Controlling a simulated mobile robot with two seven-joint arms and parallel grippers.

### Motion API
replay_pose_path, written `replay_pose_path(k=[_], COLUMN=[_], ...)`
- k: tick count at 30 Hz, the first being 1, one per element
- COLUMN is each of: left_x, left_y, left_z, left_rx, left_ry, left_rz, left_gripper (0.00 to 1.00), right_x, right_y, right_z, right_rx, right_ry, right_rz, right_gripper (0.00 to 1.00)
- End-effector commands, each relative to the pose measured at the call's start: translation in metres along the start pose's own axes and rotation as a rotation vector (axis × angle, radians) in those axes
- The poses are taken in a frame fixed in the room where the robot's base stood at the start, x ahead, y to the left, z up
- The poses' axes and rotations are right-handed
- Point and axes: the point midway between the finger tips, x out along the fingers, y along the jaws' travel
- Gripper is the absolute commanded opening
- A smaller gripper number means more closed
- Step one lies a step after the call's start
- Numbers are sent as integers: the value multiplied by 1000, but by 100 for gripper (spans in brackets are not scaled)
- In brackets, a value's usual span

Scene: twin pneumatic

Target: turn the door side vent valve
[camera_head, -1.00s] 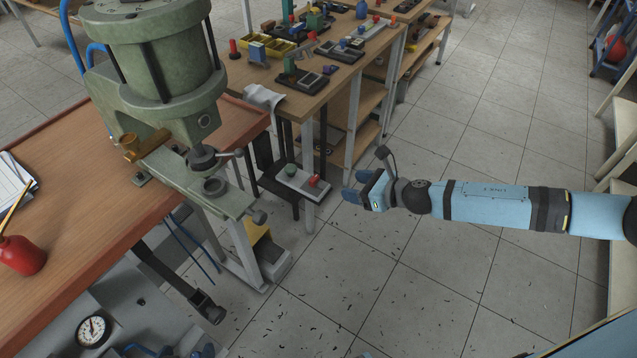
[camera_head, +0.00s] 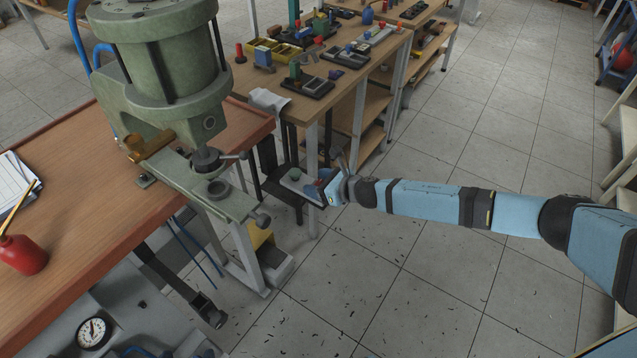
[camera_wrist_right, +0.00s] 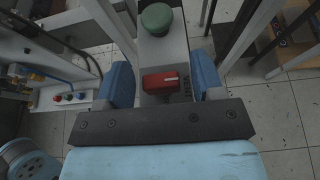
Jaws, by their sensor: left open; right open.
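In the right wrist view a red valve handle (camera_wrist_right: 165,82) sits on a narrow grey box (camera_wrist_right: 164,50), with a round green knob (camera_wrist_right: 157,18) beyond it. My right gripper (camera_wrist_right: 166,84) is open, with one blue finger on each side of the red handle; a gap shows on both sides. In the head view my right gripper (camera_head: 320,189) is at the near end of the grey box (camera_head: 296,181) and hides the red handle. The green knob (camera_head: 295,173) still shows there. I cannot make out my left gripper.
A green press (camera_head: 165,75) stands on the wooden bench (camera_head: 85,230) at left. A second bench (camera_head: 335,83) with small fixtures is behind the box. Table legs flank my right gripper in the wrist view.

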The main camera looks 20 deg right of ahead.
Motion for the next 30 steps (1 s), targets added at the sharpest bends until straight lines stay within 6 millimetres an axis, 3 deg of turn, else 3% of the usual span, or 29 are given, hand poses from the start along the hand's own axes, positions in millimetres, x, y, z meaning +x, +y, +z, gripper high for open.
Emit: replay_pose_path(k=[6,12,23,30], left_x=[1,0,-3,-9], left_y=[3,3,0,-1], left_z=[-2,-2,-4,-13], left_rx=[-11,-9,8,20], left_ry=[4,3,3,11], left_rz=[1,1,1,-1], left_gripper=[83,83,83,83], right_x=[0,0,-1,-1], right_y=[0,0,1,2], right_z=[0,0,0,1], right_rx=[0,0,19,74], right_ry=[0,0,1,1], right_rz=[0,0,-39,-169], right_gripper=[59,13,12,12])
